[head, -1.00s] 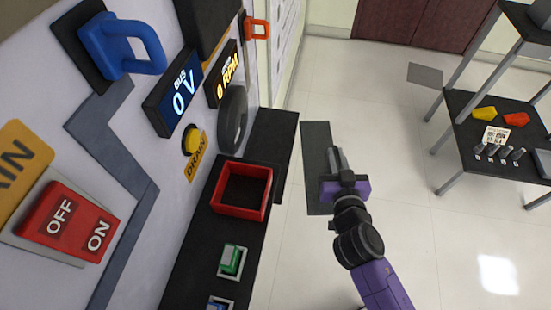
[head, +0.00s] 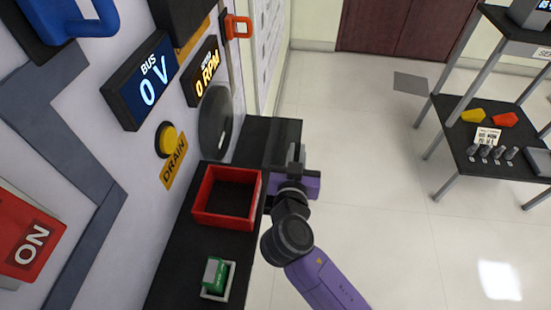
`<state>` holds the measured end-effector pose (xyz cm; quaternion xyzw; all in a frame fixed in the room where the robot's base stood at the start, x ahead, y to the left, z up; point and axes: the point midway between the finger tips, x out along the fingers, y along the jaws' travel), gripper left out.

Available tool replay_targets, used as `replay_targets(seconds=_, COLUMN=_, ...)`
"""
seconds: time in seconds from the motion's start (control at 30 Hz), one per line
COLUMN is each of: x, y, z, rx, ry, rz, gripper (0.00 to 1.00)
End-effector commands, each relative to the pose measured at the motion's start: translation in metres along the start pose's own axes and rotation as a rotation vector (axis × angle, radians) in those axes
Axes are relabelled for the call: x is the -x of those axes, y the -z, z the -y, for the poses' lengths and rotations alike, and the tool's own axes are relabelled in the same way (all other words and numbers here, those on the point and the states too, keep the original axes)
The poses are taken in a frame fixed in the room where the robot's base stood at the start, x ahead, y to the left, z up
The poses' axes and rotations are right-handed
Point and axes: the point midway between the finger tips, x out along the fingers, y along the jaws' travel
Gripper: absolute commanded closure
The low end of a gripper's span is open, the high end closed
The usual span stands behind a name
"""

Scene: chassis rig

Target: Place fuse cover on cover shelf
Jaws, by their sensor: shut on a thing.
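My gripper (head: 296,160) is shut on a flat dark grey plate (head: 278,152), which I take to be the fuse cover. The plate overlaps the far end of a black ledge (head: 262,127) along the machine's wall, which seems to be the cover shelf. Dark on dark, its outline is hard to make out. I cannot tell whether it touches the ledge or hangs above it. My gripper and wrist hide part of the plate.
A red open tray (head: 200,213) and a green switch (head: 216,272) sit on the nearer part of the ledge. A grey disc (head: 214,122) and yellow drain button (head: 167,139) are on the wall. A rack (head: 470,158) stands at right. The floor between is clear.

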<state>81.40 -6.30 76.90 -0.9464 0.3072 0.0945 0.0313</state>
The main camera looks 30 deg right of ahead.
Motion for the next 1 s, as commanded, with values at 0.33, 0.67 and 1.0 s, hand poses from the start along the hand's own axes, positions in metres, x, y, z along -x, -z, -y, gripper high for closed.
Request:
replay_targets(seconds=0.33, x=0.0, y=0.001, z=0.052, rx=-0.002, ry=0.001, rz=-0.001, gripper=1.0)
replay_targets(seconds=0.67, x=-0.007, y=-0.033, z=0.052, rx=0.002, ry=0.0, rz=0.0, gripper=1.0)
replay_targets(seconds=1.0, x=-0.008, y=-0.036, z=0.052, rx=-0.001, ry=0.0, rz=-0.001, gripper=1.0)
